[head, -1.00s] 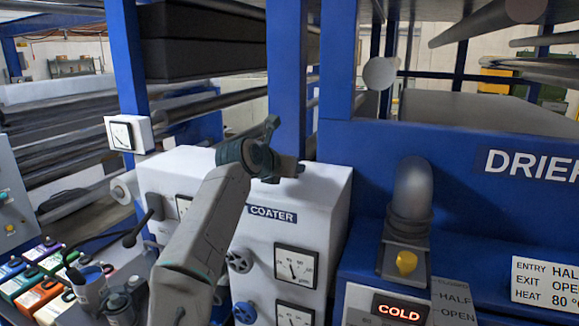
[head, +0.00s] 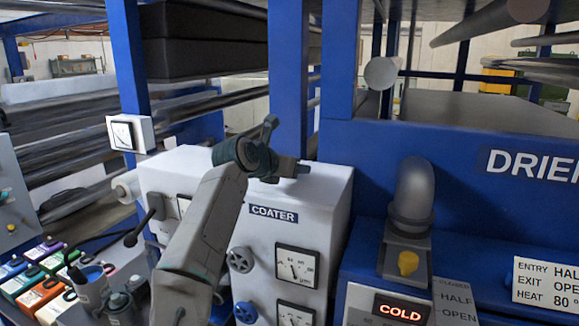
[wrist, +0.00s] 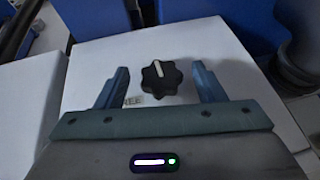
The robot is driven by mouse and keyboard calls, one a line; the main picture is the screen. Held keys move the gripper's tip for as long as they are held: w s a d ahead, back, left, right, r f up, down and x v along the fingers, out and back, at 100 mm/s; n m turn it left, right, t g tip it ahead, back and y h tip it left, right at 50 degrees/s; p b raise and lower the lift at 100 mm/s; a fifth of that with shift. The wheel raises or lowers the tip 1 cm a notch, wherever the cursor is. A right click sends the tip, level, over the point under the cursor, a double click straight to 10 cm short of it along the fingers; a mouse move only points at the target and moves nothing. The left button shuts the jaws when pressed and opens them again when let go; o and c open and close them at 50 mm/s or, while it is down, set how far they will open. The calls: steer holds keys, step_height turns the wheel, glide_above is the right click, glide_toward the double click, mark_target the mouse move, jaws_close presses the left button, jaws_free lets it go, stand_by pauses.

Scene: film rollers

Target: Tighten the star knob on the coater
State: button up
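The coater (head: 325,195) is a white cabinet labelled COATER, with dials on its front. In the wrist view, the black star knob (wrist: 161,80) with a white pointer line sits on the coater's white top (wrist: 215,65). My gripper (wrist: 161,85) is open, one finger left and one finger right of the knob. Gaps show between the knob and both fingers; I cannot tell how high the fingertips are above the top. In the head view, my gripper (head: 288,168) is over the coater's top, and the knob cannot be made out clearly there.
A blue post (head: 288,75) rises just behind the gripper. The blue drier (head: 450,160) with a grey elbow pipe (head: 412,190) stands to the right. Coloured containers (head: 40,292) stand at lower left.

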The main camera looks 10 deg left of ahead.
steer(key=b+v, duration=0.3)
steer(key=v, duration=1.1)
steer(key=shift+d+f, duration=0.1)
